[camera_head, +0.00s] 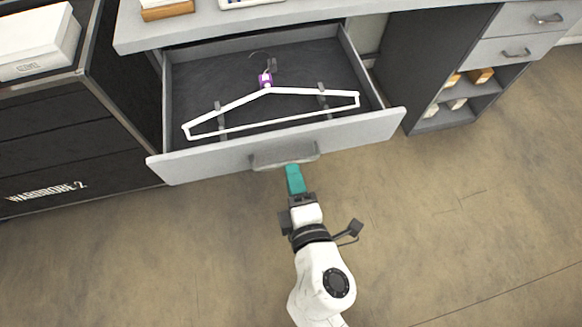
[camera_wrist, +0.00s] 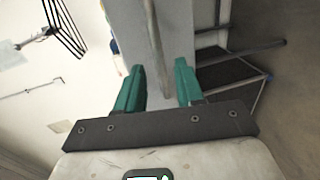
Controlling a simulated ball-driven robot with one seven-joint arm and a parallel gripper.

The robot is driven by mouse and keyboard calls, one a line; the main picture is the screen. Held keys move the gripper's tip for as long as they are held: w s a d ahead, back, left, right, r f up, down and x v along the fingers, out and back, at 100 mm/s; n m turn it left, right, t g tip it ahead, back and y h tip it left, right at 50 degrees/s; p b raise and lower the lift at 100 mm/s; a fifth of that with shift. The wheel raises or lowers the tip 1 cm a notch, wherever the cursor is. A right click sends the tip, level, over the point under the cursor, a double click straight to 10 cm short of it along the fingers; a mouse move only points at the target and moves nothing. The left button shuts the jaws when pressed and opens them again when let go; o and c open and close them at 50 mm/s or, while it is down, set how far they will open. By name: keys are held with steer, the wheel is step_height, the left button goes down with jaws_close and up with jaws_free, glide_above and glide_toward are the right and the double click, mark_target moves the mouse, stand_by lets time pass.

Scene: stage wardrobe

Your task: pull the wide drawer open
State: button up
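The wide drawer (camera_head: 225,160) stands pulled out from under the grey desktop, with its dark inside in view. Its grey bar handle (camera_head: 284,156) is on the middle of the front panel. My gripper (camera_head: 292,168) is at the handle, its teal fingertips at the handle's lower edge. In the wrist view my gripper (camera_wrist: 158,72) has its two fingers apart, with the handle bar (camera_wrist: 153,40) running between them. Gaps show on both sides of the bar; whether a finger touches it I cannot tell.
A white hanger (camera_head: 245,100) with a purple tag lies in the drawer. A black cabinet (camera_head: 60,150) stands at the left. Small drawers (camera_head: 510,50) and open cubbies are at the right. The brown floor (camera_head: 450,220) in front is clear.

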steer(key=b+v, duration=0.1)
steer(key=v, duration=0.6)
steer(key=shift+d, duration=0.1)
stand_by(0.4)
steer(key=w+d+f+m+g+h+p, duration=0.15)
steer(key=d+m+h, duration=0.35)
steer(key=d, duration=0.5)
steer(key=d+f+m+g+h+p, duration=0.1)
steer(key=d+f+m+g+h, duration=0.15)
steer(key=d+m, duration=0.55)
steer(key=s+d+f+m+g+y, duration=0.1)
steer(key=s+d+f+m+g, duration=0.1)
steer(key=s+d+m+g, duration=0.2)
steer(key=s+d+f+m+g+y+p, duration=0.1)
steer(key=s+d+f+m+g+y, duration=0.1)
steer(key=s+g, duration=0.4)
steer(key=s+d+m, duration=0.1)
steer(key=s+m, duration=0.1)
steer(key=shift+d+f+m+p, duration=0.2)
steer(key=shift+d+m+p, duration=0.1)
steer(key=shift+d, duration=0.1)
